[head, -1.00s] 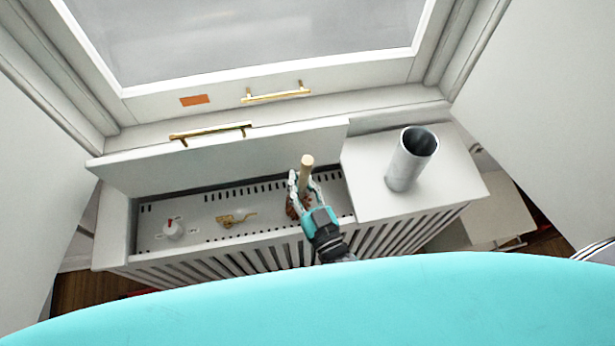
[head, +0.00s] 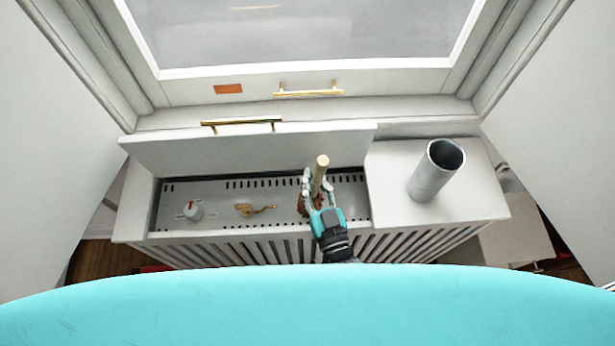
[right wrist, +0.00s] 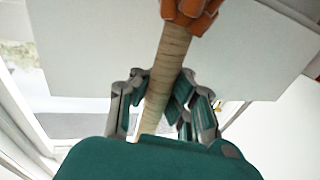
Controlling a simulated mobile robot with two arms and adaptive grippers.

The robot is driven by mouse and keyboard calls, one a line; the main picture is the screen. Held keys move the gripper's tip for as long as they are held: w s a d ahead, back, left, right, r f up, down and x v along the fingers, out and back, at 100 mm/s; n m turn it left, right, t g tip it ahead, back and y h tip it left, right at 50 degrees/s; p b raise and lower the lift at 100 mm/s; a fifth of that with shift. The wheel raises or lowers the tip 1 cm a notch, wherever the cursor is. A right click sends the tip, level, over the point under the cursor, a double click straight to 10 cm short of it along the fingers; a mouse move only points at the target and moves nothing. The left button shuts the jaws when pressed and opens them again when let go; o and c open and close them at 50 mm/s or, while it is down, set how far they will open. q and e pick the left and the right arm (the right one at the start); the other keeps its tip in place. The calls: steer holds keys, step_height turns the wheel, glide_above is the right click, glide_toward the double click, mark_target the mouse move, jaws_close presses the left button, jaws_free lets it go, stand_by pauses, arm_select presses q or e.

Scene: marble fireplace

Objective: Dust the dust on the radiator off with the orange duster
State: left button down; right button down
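The duster has a pale wooden handle (head: 320,168) and a brown-orange head (head: 304,205). My right gripper (head: 317,184) is shut on the handle, with the handle's bare end pointing up and the head low at the radiator opening. The right wrist view shows the handle (right wrist: 168,70) between the fingers of my right gripper (right wrist: 162,90), and the orange head (right wrist: 192,14) at the top edge. The radiator (head: 220,230) is a white slatted cabinet with its lid raised. I cannot make out dust on it. My left gripper is not in view.
A grey metal cylinder (head: 433,175) stands on the closed right part of the cabinet. A white knob (head: 193,210) and a brass valve (head: 250,209) sit inside the opening. The raised lid (head: 245,150) stands behind, below the window. A turquoise surface fills the bottom.

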steer(key=d+p, duration=0.2)
steer(key=d, duration=0.8)
steer(key=shift+w+d+p, duration=0.15)
steer(key=shift+d+p, duration=0.1)
steer(key=shift+p, duration=0.15)
stand_by(0.6)
steer(key=shift+r, duration=0.1)
step_height(320, 180, up, 17)
steer(key=p, duration=1.6)
